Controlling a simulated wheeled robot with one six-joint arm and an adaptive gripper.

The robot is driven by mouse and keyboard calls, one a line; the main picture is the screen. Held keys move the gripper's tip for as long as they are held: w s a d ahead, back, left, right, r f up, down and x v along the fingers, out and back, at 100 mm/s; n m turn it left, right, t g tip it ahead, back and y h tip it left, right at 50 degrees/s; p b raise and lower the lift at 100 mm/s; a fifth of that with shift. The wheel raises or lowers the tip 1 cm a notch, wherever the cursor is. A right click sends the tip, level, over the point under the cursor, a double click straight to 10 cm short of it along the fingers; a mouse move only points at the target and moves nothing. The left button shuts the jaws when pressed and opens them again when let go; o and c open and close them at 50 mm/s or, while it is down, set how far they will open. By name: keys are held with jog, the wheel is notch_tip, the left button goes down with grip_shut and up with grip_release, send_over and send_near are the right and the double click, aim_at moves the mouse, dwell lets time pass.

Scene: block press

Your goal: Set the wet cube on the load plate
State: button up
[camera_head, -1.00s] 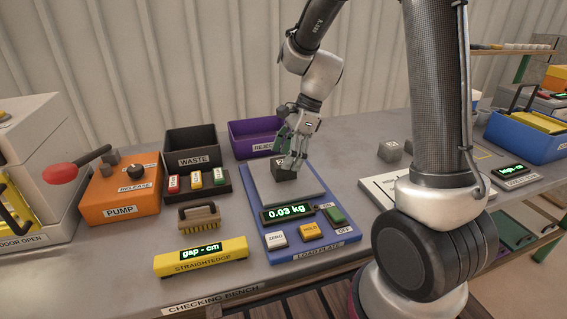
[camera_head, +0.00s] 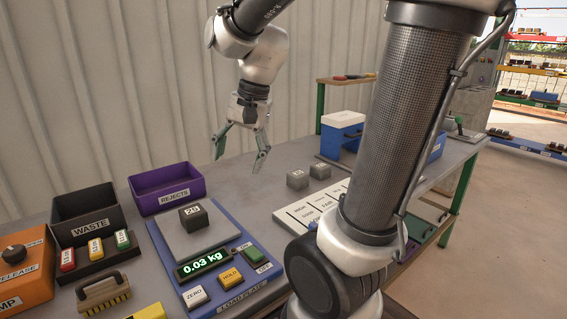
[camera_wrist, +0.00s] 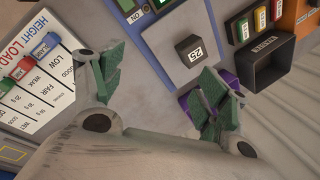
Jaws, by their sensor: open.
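A dark grey cube (camera_head: 193,216) with a white number label, which looks like 25, sits on the grey pan of the blue load plate (camera_head: 228,291). The load plate's display (camera_head: 203,262) reads 0.03 kg. My gripper (camera_head: 240,160) is open and empty, raised above the bench behind and to the right of the cube, clear of it. In the wrist view the cube (camera_wrist: 188,48) sits alone on the pan, apart from my spread fingers (camera_wrist: 165,100). I cannot tell from its surface whether this cube is wet.
A purple rejects bin (camera_head: 167,189) and black waste bin (camera_head: 90,218) stand at left. A brush (camera_head: 103,294) lies in front.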

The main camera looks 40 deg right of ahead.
jog(key=s+d+n+t+h, duration=0.2)
jog(key=s+d+n, duration=0.3)
jog(key=s+n, duration=0.4)
jog(key=shift+s+d+r+n+t, duration=0.25)
jog(key=shift+s+r, duration=0.2)
jog(key=shift+s, duration=0.65)
